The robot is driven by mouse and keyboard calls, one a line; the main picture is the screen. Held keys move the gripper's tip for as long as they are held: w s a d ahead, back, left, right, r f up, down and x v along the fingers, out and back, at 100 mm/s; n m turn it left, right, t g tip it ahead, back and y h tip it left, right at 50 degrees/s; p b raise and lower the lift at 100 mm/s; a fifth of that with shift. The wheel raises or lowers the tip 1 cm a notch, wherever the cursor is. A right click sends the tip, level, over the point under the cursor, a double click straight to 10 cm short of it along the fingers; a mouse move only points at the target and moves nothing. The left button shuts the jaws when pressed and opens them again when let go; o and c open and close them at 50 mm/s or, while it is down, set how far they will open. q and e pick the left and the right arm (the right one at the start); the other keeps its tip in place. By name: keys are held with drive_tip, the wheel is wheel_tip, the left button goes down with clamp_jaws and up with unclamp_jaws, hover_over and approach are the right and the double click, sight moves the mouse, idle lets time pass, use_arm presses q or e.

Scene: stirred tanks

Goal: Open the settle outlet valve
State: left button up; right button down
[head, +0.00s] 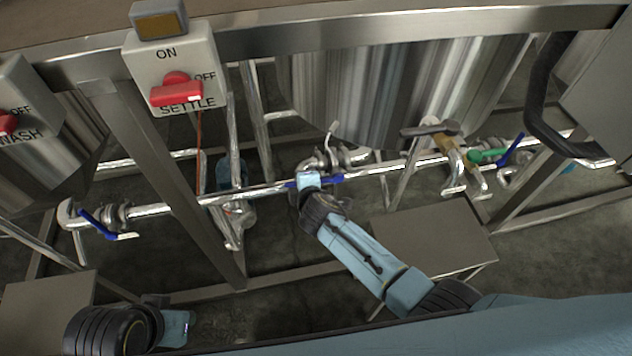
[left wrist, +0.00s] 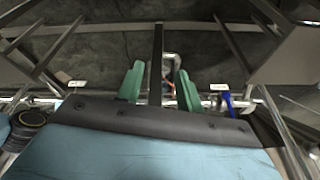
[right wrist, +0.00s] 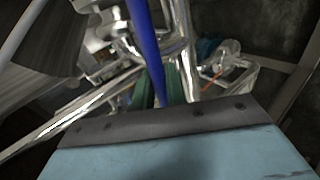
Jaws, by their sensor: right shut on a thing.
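The settle tank (head: 400,95) hangs behind the SETTLE switch box (head: 185,60). Below it, a valve with a blue handle (head: 332,179) sits on a silver pipe. My right gripper (head: 308,181) is at this valve. In the right wrist view the blue handle (right wrist: 148,45) runs down between the green fingers of my right gripper (right wrist: 159,88), which is shut on it. The handle looks roughly in line with the pipe in the head view; its far part is hidden by the gripper. My left gripper (left wrist: 159,88) is open and empty, low at the left.
Another blue-handled valve (head: 98,222) is on the pipe at the left. A green handle (head: 487,155) and a further blue handle (head: 513,149) are at the right. A steel post (head: 175,180) and a grey box (head: 435,240) stand near my right arm.

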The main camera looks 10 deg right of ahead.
use_arm(q)
drive_tip(key=shift+d+r, duration=0.25)
drive_tip(key=shift+r, duration=0.15)
use_arm(e)
drive_tip(key=shift+f, duration=0.15)
drive_tip(key=c, duration=1.5)
unclamp_jaws()
drive_tip(key=shift+s, duration=0.1)
